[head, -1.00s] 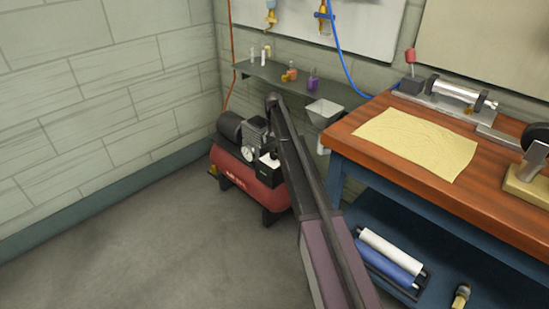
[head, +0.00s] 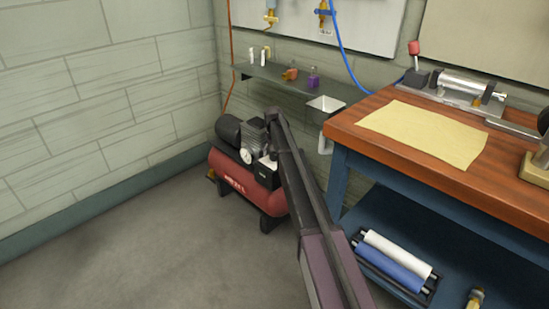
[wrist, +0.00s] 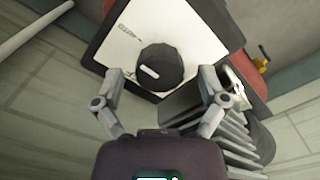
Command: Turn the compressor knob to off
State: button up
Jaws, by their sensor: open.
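The compressor (head: 238,182) is a red tank with a black motor, standing on the floor by the back wall in the head view. In the wrist view its black round knob (wrist: 160,67) has a short white mark and sits on a white plate (wrist: 124,47) with lettering that is partly hidden. My gripper (wrist: 162,79) is open. Its two fingers stand apart on the left and right of the knob, and I see no clear contact. In the head view my arm covers part of the compressor, and my gripper is hidden there.
A workbench (head: 358,127) with a yellow cloth (head: 424,133) stands right of the compressor. A grey wall shelf (head: 290,86) with small bottles is above and behind it. A gauge (head: 246,156) sits on the compressor's front. The floor at left is clear.

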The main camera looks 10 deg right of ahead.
jog(key=shift+f, duration=0.1)
jog(key=c, duration=1.1)
jog(key=shift+c, duration=0.2)
jog(key=shift+n, duration=0.4)
jog(key=n, duration=0.7)
jog(key=shift+n, duration=0.4)
jog(key=n, duration=0.9)
jog(key=shift+n, duration=0.3)
